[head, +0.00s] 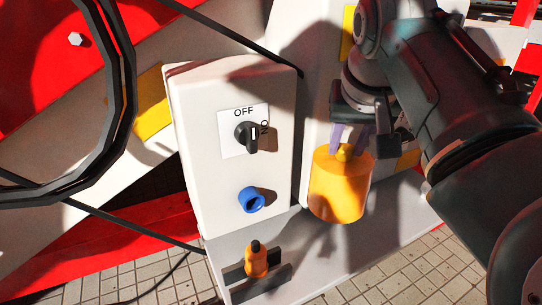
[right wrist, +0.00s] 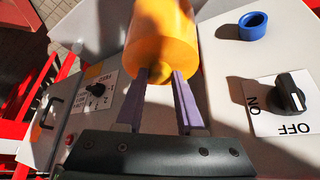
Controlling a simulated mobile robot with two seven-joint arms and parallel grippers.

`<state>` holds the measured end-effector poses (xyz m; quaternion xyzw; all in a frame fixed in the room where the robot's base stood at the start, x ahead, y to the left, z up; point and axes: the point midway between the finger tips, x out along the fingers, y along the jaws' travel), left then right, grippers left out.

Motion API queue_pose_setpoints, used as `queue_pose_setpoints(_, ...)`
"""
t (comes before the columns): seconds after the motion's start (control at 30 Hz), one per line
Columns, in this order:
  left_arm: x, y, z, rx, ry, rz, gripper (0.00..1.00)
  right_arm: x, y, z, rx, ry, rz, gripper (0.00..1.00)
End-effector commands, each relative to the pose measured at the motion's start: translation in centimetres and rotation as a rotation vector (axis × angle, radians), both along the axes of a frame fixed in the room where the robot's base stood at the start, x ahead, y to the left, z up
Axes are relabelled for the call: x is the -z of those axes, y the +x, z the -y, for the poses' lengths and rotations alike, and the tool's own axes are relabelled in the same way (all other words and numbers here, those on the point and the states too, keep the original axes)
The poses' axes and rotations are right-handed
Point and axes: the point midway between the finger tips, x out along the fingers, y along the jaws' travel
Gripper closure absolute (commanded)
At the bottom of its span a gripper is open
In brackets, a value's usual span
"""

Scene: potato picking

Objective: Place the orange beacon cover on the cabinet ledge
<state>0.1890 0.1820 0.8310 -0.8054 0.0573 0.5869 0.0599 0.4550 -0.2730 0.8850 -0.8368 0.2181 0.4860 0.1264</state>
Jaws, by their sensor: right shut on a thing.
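The orange beacon cover (head: 338,190) is a yellow-orange cylinder with a small knob on top. My right gripper (head: 347,143) comes from above and is shut on the knob. The cover hangs upright just right of the white switch cabinet, in front of or over the grey ledge (head: 388,215); I cannot tell whether it touches the ledge. In the right wrist view the cover (right wrist: 161,40) sits between the purple fingertips (right wrist: 160,78). My left gripper is not in view.
The white cabinet (head: 215,190) carries a black OFF/ON knob (head: 247,137) and a blue ring (head: 251,199). A small orange-and-black piece (head: 256,261) stands on the lower ledge in a dark bracket. A black hoop (head: 125,100) and cables cross the left side. Tiled floor lies below.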

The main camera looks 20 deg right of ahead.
Motion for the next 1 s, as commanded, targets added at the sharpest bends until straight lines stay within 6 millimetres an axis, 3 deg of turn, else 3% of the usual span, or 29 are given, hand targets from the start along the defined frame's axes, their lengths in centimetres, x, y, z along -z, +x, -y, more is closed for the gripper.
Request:
queue_pose_setpoints(0.03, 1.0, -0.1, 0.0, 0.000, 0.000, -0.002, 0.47, 2.2, -0.1, 0.0, 0.000, 0.001, -0.004, 1.00)
queue_pose_setpoints(0.2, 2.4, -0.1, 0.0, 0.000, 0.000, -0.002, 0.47, 6.4, 0.0, 0.0, 0.000, -0.001, -0.001, 1.00)
queue_pose_setpoints(0.47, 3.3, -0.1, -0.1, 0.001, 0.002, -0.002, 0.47, 9.0, 0.0, 0.1, 0.001, -0.001, 0.001, 1.00)
queue_pose_setpoints(0.6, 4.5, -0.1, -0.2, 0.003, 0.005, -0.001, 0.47, 11.5, 0.0, 0.1, 0.001, 0.000, 0.000, 1.00)
queue_pose_setpoints(0.73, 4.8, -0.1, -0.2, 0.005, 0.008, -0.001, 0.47, 12.5, 0.0, 0.1, 0.001, -0.001, 0.002, 1.00)
queue_pose_setpoints(1.0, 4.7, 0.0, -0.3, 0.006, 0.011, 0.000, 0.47, 12.5, 0.0, 0.1, 0.001, -0.001, 0.002, 1.00)
